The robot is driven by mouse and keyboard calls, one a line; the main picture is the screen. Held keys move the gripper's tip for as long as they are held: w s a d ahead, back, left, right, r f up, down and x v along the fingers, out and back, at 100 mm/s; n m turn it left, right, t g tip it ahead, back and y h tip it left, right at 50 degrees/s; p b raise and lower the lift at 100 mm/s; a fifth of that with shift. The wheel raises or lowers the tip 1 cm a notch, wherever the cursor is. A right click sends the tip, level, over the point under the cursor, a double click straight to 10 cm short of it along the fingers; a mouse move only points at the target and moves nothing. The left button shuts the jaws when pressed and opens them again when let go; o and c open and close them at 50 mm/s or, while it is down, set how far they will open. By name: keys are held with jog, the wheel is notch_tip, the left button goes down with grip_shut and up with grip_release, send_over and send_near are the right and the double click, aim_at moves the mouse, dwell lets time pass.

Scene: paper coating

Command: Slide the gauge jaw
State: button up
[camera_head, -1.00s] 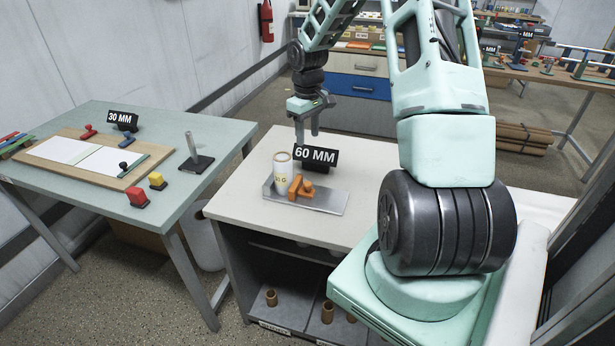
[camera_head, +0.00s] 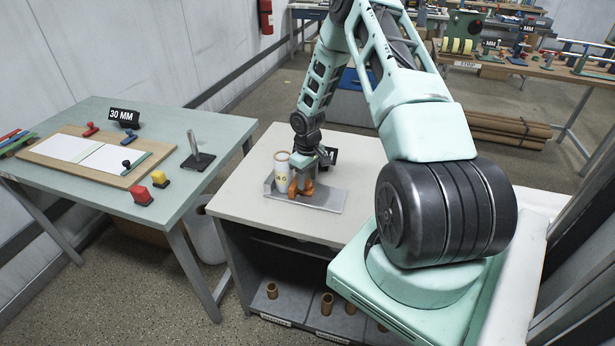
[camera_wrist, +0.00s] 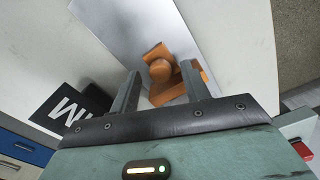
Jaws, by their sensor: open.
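The gauge is a grey metal plate (camera_head: 325,199) on the white-topped bench. My gripper (camera_head: 307,180) is open, low over the jaw. In the wrist view my gripper (camera_wrist: 166,88) has its two fingers apart, one on each side of the orange jaw's knob (camera_wrist: 162,70). I cannot tell whether the fingers touch it. In the head view my wrist hides part of the jaw.
A dark sign (camera_head: 331,156) stands behind the gauge, mostly hidden by my gripper; it also shows in the wrist view (camera_wrist: 66,107). The green table (camera_head: 170,112) on the left holds a board, stamps and a post.

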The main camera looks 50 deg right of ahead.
jog(key=shift+f, duration=0.25)
grip_shut()
jog(key=s, duration=0.2)
jog(key=s+d, duration=0.1)
jog(key=s, duration=0.1)
jog(key=s+d, duration=0.1)
jog(key=s, duration=0.1)
jog(key=shift+d, duration=0.25)
grip_release()
jog(key=shift+s, duration=0.1)
jog(key=shift+r, duration=0.1)
